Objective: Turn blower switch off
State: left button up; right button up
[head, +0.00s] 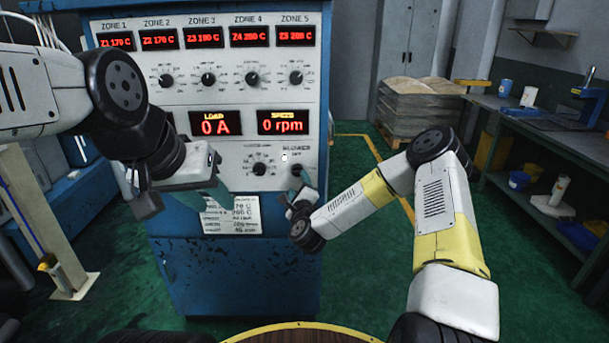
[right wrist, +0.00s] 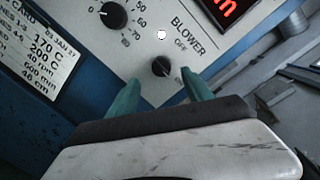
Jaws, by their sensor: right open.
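The blower switch is a small black knob (head: 297,170) at the lower right of the control panel, below the word BLOWER. In the right wrist view the knob (right wrist: 161,67) sits below the OFF label, and its pale mark seems to point lower right, away from OFF. A white lamp (right wrist: 162,34) shows by the label. My right gripper (right wrist: 160,81) is open, its two teal fingers either side of the knob's near end; contact cannot be told. My left gripper (head: 212,196) is in front of the panel's lower left, its finger opening unclear.
The blue cabinet (head: 240,275) bears zone displays, several other knobs and a paper card (head: 232,215). A larger dial (right wrist: 112,14) is left of the switch. A workbench (head: 535,120) stands at right; green floor (head: 360,290) is clear between.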

aim_at(298, 173)
jog(key=shift+m, duration=0.3)
jog(key=w, duration=0.7)
jog(key=shift+w+f, duration=0.15)
jog(key=shift+w, duration=0.2)
grip_shut()
